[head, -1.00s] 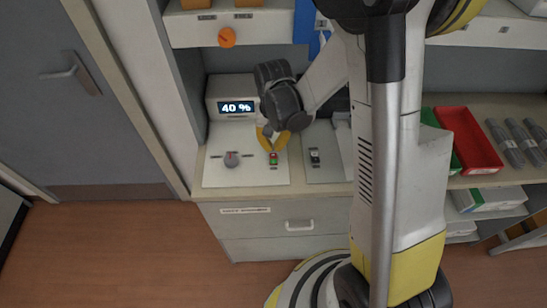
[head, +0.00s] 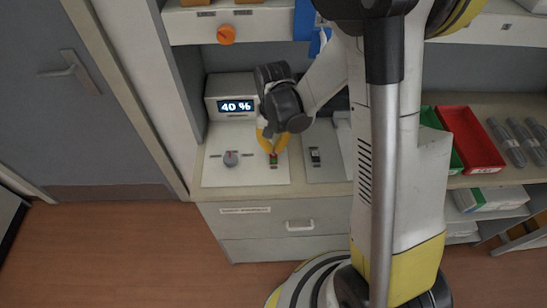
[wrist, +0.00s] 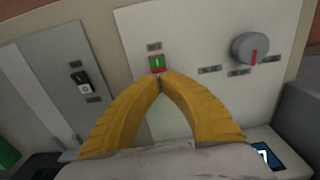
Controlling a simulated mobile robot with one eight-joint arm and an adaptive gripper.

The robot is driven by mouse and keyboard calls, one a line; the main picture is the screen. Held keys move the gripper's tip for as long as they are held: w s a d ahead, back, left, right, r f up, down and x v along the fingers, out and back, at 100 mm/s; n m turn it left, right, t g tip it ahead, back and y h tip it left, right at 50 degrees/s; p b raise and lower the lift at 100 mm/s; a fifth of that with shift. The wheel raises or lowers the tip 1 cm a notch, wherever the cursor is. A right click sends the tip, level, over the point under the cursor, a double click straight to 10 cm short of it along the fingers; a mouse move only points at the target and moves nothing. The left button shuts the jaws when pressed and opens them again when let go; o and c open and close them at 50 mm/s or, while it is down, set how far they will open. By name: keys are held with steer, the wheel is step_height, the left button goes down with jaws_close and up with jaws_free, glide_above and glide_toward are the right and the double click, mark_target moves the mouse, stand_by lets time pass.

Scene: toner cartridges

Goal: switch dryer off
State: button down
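The dryer panel (head: 215,175) is a white plate on the counter with a grey knob (head: 231,158) and a red and green rocker switch (head: 273,161). Its display (head: 237,106) reads 40 %. In the wrist view the switch (wrist: 157,62) shows a green half with a white "I"; the red half is partly hidden by my fingertips. My gripper (wrist: 162,78) has its yellow fingers curved together, tips meeting, with nothing between them. The tips are right at the red side of the switch; I cannot tell if they touch it. My gripper (head: 273,151) is above the switch in the head view.
A second panel (head: 325,172) with a black and white switch (head: 315,155) lies to the right. An orange knob (head: 226,34) is on the shelf edge above. A red tray (head: 470,140) sits further right. A drawer (head: 260,220) is below the counter.

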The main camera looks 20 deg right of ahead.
mark_target(273, 154)
steer(key=shift+f+b, duration=1.1)
steer(key=shift+f, duration=0.15)
stand_by(0.3)
steer(key=shift+r+p, duration=2.4)
steer(key=shift+r, duration=1.15)
steer(key=shift+r, duration=0.15)
steer(key=s+r+n+t+b, duration=0.3)
steer(key=s+r+t+b, duration=0.4)
steer(key=s+r, duration=0.3)
steer(key=shift+s+n+b, duration=0.3)
steer(key=shift+s+b, duration=0.25)
steer(key=shift+s, duration=0.8)
steer(key=shift+r, duration=0.1)
